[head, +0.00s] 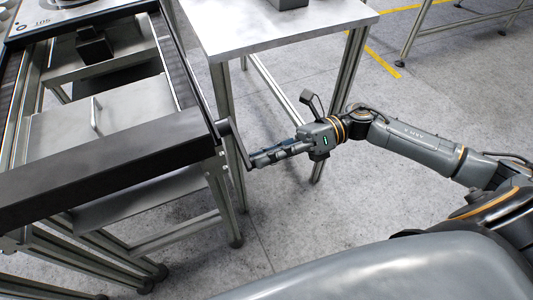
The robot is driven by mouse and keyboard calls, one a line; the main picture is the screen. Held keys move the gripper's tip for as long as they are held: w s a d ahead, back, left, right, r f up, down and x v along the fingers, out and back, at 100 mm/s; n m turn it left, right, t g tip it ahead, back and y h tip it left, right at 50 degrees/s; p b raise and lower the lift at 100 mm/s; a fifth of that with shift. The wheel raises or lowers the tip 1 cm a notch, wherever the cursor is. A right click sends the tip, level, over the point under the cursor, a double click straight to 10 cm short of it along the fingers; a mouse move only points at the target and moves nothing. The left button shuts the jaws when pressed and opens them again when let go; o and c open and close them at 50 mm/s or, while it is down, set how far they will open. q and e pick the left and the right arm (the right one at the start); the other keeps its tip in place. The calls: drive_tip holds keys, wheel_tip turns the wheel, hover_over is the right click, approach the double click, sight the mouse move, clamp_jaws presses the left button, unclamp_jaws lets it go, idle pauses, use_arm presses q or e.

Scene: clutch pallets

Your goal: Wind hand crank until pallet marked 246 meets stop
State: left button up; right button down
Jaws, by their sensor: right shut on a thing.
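The hand crank (235,143) sticks out from the right side of the conveyor frame, near its front corner. My right gripper (254,162) reaches in from the right and is shut on the crank's handle end, which its fingers mostly hide. A pallet (70,7) shows only in part at the top left; its small marking is upside down and I cannot read it surely as 246. A black block (95,43) sits between the rails, apart from the pallet; I cannot tell if it is the stop. My left gripper is out of view.
A thick black beam (110,160) crosses the conveyor's front end. A metal side table (270,28) stands behind the crank, with a grey object (287,3) on it, cut off by the top edge. The floor right of the crank is clear around my arm.

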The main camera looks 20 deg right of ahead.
drive_tip(key=shift+r, duration=0.25)
drive_tip(key=c, duration=1.2)
unclamp_jaws()
drive_tip(key=shift+o, duration=0.2)
drive_tip(key=shift+s, duration=0.1)
drive_tip(key=shift+f, duration=0.1)
drive_tip(key=shift+d, duration=0.1)
drive_tip(key=d, duration=1.1)
drive_tip(key=shift+w+d, duration=0.25)
drive_tip(key=shift+d, duration=0.15)
